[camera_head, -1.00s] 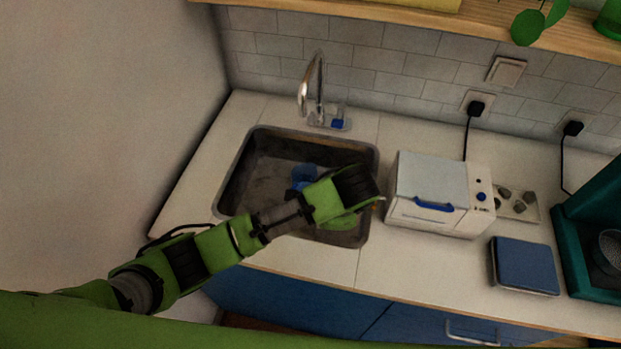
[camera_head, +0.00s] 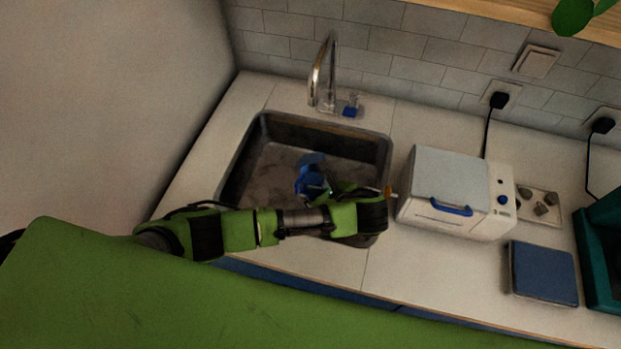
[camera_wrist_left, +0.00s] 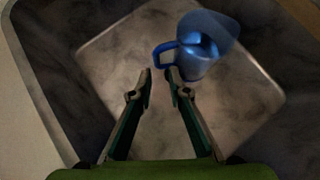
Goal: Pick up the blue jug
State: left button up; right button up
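The blue jug (camera_head: 308,176) is in the sink (camera_head: 262,180), right of its middle, partly hidden by my left arm in the head view. In the left wrist view the jug (camera_wrist_left: 205,45) stands on the sink floor, its handle (camera_wrist_left: 165,52) facing left. My left gripper (camera_wrist_left: 158,75) has its two fingers apart with a small gap between the tips. The tips are just below the handle in the picture, and nothing is clearly held. Whether a tip touches the handle, I cannot tell. My right gripper is in neither view.
A tap (camera_head: 322,75) stands behind the sink. A white appliance with a blue handle (camera_head: 452,195) is close on the right. A blue flat box (camera_head: 543,272) lies farther right on the counter (camera_head: 330,262). The sink walls surround the jug.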

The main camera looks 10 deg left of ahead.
pick_arm(q)
jog(key=shift+p+x, duration=0.6)
jog(key=shift+x, duration=2.45)
jog(key=shift+s, duration=0.15)
grip_shut()
